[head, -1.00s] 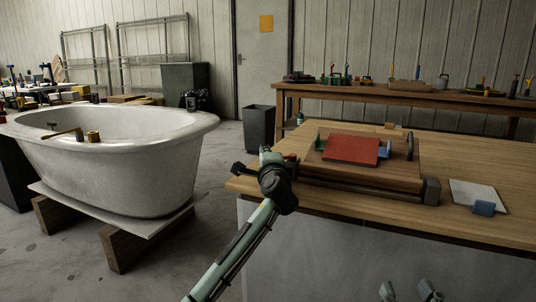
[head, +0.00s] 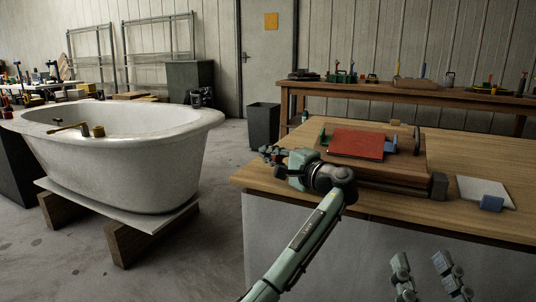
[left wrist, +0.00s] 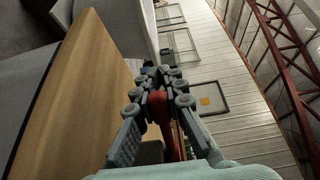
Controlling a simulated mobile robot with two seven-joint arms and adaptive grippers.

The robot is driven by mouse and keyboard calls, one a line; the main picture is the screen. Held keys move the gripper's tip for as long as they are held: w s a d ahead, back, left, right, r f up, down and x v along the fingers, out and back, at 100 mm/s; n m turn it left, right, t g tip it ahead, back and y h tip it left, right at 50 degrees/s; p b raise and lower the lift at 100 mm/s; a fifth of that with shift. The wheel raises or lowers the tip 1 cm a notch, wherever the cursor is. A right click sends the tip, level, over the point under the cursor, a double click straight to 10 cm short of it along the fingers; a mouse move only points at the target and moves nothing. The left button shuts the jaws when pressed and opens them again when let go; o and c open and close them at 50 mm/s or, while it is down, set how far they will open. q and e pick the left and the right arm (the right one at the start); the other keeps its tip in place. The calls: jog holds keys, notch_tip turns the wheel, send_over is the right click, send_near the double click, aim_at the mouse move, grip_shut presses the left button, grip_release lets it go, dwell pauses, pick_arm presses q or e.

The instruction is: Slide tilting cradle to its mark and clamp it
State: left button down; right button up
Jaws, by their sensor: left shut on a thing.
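The tilting cradle appears to be the wooden board assembly (head: 412,164) on the workbench, with a red plate (head: 357,143) on top and a dark disc at its right side. It rests on a dark rail (head: 395,187) with a grey end block (head: 438,186). My left gripper (head: 272,154) is at the left of the cradle, near the bench's left edge, pointing left. In the left wrist view its fingers (left wrist: 158,82) are closed around a red, rounded part (left wrist: 161,108), perhaps a handle. My right gripper (head: 427,268) is low in front of the bench, fingers apart and empty. I cannot make out a mark.
A white board (head: 480,188) with a blue block (head: 491,203) lies on the bench at right. A white bathtub (head: 120,160) on timber supports stands at left. A black bin (head: 264,126) is behind the bench corner. A back bench (head: 400,90) carries tools.

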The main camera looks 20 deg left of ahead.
dwell(0.3)
pick_arm(q)
jog(key=c, duration=1.5)
grip_release()
jog(key=shift+c, duration=0.2)
jog(key=shift+d, duration=0.1)
jog(key=v, duration=1.1)
jog(key=shift+s+d, duration=0.25)
jog(key=shift+d, duration=0.05)
